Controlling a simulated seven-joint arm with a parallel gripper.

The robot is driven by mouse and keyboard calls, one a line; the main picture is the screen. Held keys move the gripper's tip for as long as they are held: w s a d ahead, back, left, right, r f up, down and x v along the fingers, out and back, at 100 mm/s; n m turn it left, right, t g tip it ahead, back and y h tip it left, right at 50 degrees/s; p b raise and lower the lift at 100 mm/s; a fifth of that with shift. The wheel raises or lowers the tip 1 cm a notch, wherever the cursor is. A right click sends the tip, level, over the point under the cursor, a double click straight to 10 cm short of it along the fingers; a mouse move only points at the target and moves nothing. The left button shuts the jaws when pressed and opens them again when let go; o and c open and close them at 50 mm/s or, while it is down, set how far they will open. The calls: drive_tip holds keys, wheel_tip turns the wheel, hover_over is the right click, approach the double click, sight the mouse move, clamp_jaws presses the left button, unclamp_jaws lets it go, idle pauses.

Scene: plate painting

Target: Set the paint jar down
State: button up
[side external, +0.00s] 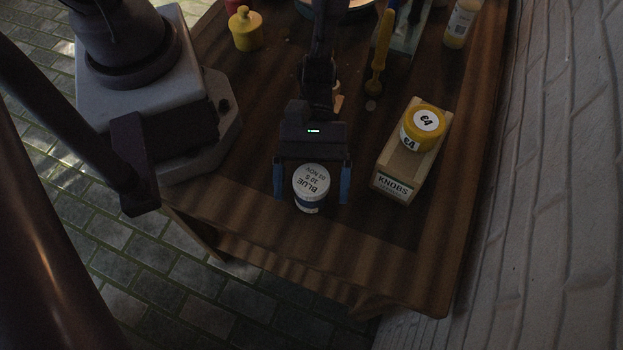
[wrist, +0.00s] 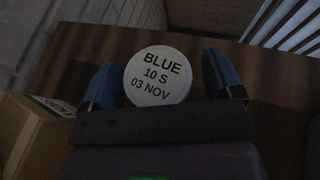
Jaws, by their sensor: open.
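The paint jar (side external: 311,188) has a white lid labelled "BLUE 10 S 03 NOV" and a blue band on its side. It stands upright, apparently on the wooden table, near the front edge. My gripper (side external: 312,182) is open, with one blue finger on each side of the jar. In the side view there is a visible gap between each finger and the jar. In the wrist view the jar's lid (wrist: 157,76) shows between the two fingers (wrist: 160,82), closer to the left one. The jar's base is mostly hidden in the wrist view.
A cardboard box marked "KNOBS" (side external: 394,187) stands right of my gripper, with a yellow jar (side external: 422,129) on top. A yellow-handled brush (side external: 381,55), a yellow pot (side external: 245,30) and a bottle (side external: 461,22) are farther back. The table's front strip (side external: 330,250) is clear.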

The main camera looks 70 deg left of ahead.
sight(313, 181)
drive_tip(key=shift+c, duration=0.2)
drive_tip(key=c, duration=1.1)
drive_tip(key=shift+r, duration=0.15)
wheel_tip(313, 181, up, 10)
drive_tip(key=shift+w+f, duration=0.1)
